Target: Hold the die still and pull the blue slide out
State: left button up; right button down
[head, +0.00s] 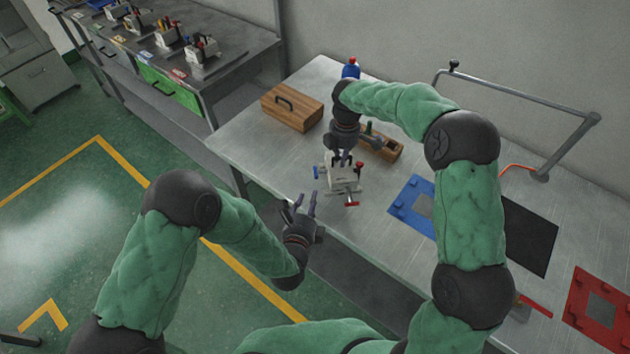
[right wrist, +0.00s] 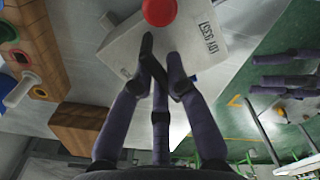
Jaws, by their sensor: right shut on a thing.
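The die (head: 345,176) is a light grey block near the table's front edge. The blue slide's handle (head: 316,172) sticks out on its left side, and a red handle (head: 352,204) points to the front. My right gripper (head: 343,157) reaches down from above and is shut on the die. In the right wrist view its fingers (right wrist: 160,80) close at the top of the die (right wrist: 205,35), beside a red knob (right wrist: 158,12). My left gripper (head: 299,202) is open and empty, apart from the die, off the table's front edge. Its purple fingers also show in the right wrist view (right wrist: 285,82).
A wooden case (head: 292,106) and a wooden tool rack (head: 383,146) stand behind the die. A blue bottle (head: 351,69) is at the back. A blue mat (head: 412,205), a black mat (head: 530,236) and a red mat (head: 600,300) lie to the right.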

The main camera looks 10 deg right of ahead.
aim_at(316, 179)
pick_arm(q)
jog(key=x, duration=0.9)
grip_shut()
